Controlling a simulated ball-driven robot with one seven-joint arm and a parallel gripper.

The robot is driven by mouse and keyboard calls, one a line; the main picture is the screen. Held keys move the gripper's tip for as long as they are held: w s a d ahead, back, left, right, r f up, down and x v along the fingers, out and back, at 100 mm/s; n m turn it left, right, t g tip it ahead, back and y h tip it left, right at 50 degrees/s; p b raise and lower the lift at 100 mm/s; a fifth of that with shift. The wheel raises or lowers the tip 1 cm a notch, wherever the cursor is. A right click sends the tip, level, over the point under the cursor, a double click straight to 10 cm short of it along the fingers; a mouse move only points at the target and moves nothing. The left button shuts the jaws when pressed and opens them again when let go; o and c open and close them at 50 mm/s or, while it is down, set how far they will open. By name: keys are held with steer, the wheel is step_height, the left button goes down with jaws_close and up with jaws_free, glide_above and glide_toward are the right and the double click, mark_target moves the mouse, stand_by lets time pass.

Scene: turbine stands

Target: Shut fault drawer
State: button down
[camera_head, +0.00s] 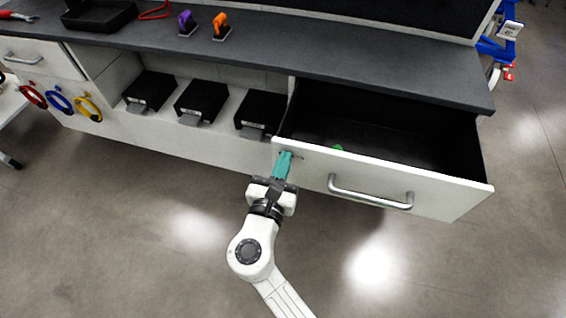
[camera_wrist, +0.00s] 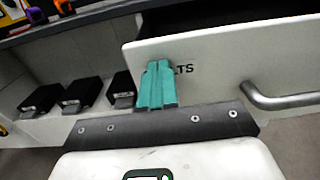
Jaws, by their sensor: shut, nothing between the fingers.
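The fault drawer (camera_head: 320,167) is pulled well out of the bench on the right, with its dark interior showing in the head view. Its white front carries a grey bar handle (camera_head: 370,194). In the wrist view the drawer front (camera_wrist: 220,65) shows partly covered lettering ending in "LTS", and the handle (camera_wrist: 280,98) is at the right. My gripper (camera_head: 285,158), with teal fingers, is shut and empty at the left end of the drawer front, left of the handle. The fingers (camera_wrist: 157,82) overlap the front; I cannot tell if they touch it. A small green thing (camera_head: 337,147) shows inside the drawer.
Several black bins (camera_head: 201,100) sit on the open shelf left of the drawer. The dark benchtop (camera_head: 330,52) overhangs the drawer and holds purple (camera_head: 187,23) and orange (camera_head: 221,26) tools. The floor (camera_head: 140,215) in front is clear.

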steer(key=b+x, duration=0.7)
steer(key=x, duration=1.5)
steer(key=shift+d+r, duration=0.15)
steer(key=shift+r, duration=0.05)
